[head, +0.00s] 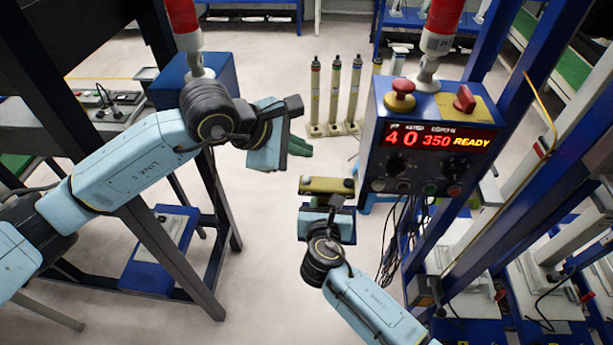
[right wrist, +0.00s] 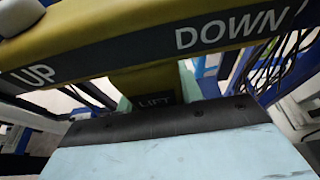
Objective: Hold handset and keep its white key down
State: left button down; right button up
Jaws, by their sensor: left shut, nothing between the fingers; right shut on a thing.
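The handset is an olive-yellow bar (head: 327,185) in the lower middle of the head view. In the right wrist view the handset (right wrist: 150,42) fills the top, with UP, DOWN and LIFT lettering. A white rounded key (right wrist: 20,14) shows at its upper left, by UP; I cannot tell whether it is down. My right gripper (head: 326,204) is shut on the handset; its fingertips are mostly hidden. My left gripper (head: 299,147) is shut and empty, above and left of the handset, apart from it.
A blue control box (head: 432,135) with a lit red READY display stands to the right, with dark cables (head: 393,245) hanging below. Blue frame posts line the right. Several slim posts (head: 335,95) stand behind. Dark frame legs (head: 175,262) are at left. Floor between is open.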

dwell(0.4)
jog(key=o, duration=1.1)
